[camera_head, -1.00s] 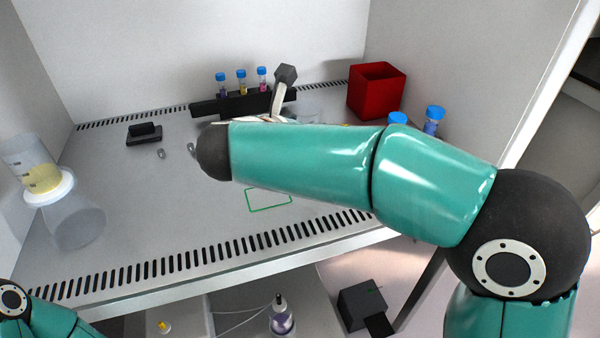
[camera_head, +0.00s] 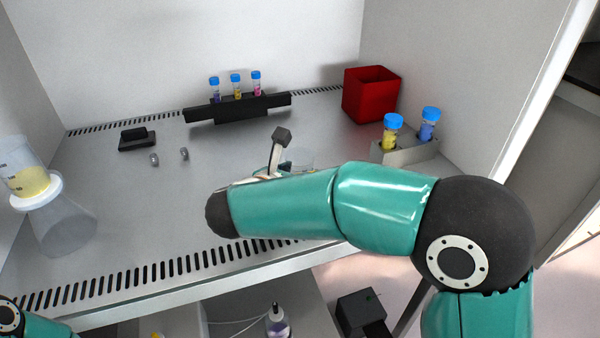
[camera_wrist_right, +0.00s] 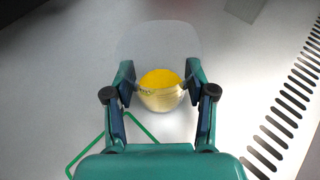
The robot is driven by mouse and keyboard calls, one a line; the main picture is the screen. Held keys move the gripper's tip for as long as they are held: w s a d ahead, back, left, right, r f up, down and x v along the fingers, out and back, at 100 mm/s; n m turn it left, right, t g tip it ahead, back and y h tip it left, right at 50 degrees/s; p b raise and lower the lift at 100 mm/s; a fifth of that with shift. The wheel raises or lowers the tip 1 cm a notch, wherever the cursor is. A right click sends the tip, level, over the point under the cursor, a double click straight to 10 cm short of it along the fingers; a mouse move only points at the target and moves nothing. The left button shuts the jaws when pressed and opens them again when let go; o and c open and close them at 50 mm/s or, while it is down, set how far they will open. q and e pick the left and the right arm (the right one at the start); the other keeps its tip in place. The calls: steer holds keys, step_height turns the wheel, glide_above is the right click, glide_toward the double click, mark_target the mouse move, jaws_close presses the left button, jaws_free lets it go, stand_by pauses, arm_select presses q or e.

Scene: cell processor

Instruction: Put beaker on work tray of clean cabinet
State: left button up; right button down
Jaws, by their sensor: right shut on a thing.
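A clear beaker with yellow contents (camera_wrist_right: 160,92) is between the fingers of my right gripper (camera_wrist_right: 160,78), which is shut on it. In the head view the beaker's pale clear rim (camera_head: 301,158) shows just behind my right arm; the rest is hidden. My right gripper (camera_head: 280,166) is mostly hidden by the arm there. The grey work tray (camera_head: 130,205) of the clean cabinet lies below. A green outline (camera_wrist_right: 86,154) on the tray shows beside the gripper in the wrist view. I cannot tell whether the beaker touches the tray. My left gripper is out of view.
A black tube rack (camera_head: 237,108) is at the back, a red box (camera_head: 371,95) at back right, and a grey tube holder (camera_head: 405,150) at right. Small pieces and a black block (camera_head: 137,140) lie left of centre.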

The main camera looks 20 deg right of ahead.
steer(key=shift+c, duration=1.9)
jaws_free()
steer(key=shift+r, duration=0.1)
steer(key=v, duration=1.2)
steer(key=shift+p, duration=0.4)
